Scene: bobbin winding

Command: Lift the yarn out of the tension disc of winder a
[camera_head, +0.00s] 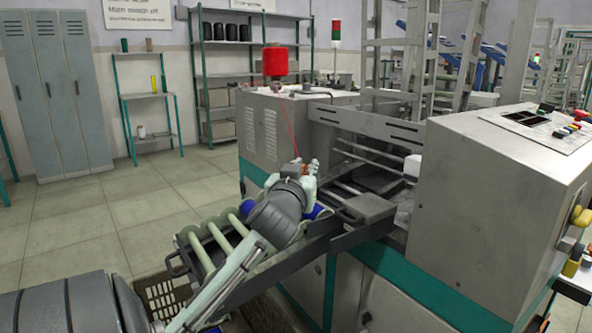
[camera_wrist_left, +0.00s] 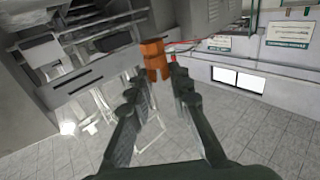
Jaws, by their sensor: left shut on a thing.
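A red yarn cone (camera_head: 275,62) stands on top of the grey winder housing (camera_head: 262,130). A thin red yarn (camera_head: 291,128) runs from near the cone down to my left gripper (camera_head: 306,172). In the left wrist view, the two fingers of my left gripper (camera_wrist_left: 156,78) are on either side of a small orange-brown piece (camera_wrist_left: 153,55) at their tips, and red yarn (camera_wrist_left: 195,42) passes beside it. The gripper is shut on this piece. I cannot clearly make out the tension disc. My right gripper is in neither view.
A sloping rack with pale green rollers (camera_head: 208,235) lies below my left arm. A plastic crate (camera_head: 165,295) is under it. A control housing (camera_head: 500,190) stands at the right. Open floor (camera_head: 75,235) lies at the left.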

